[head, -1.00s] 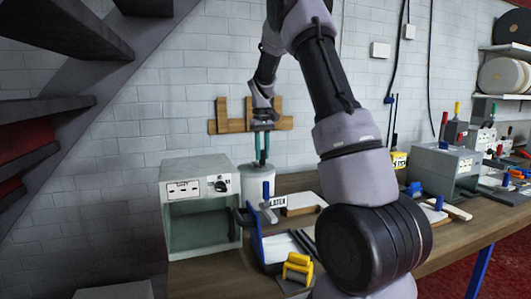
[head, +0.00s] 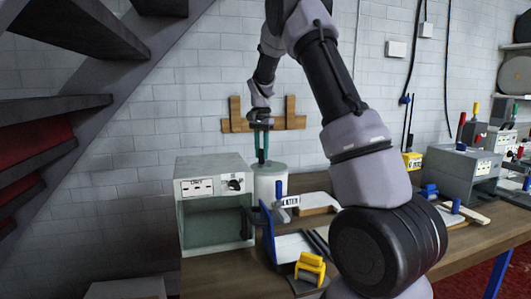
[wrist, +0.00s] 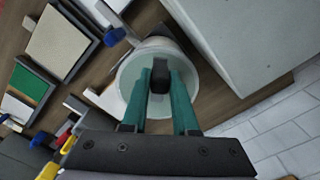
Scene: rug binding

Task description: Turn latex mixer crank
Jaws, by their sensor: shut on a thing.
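The latex mixer is a pale round tub (head: 271,184) standing on the bench, partly hidden behind a blue-handled tool and a lettered label. My gripper (head: 262,160) points straight down over its top, left of the tub's middle in the head view. In the wrist view the tub (wrist: 128,82) shows from above, with the black crank knob (wrist: 160,76) standing over it. The two green fingers of my gripper (wrist: 160,82) are shut on the knob, one on each side.
A blue-sided tray (head: 285,245) and a yellow clamp-like piece (head: 310,266) lie in front. A wooden rack (head: 265,123) hangs on the wall behind.

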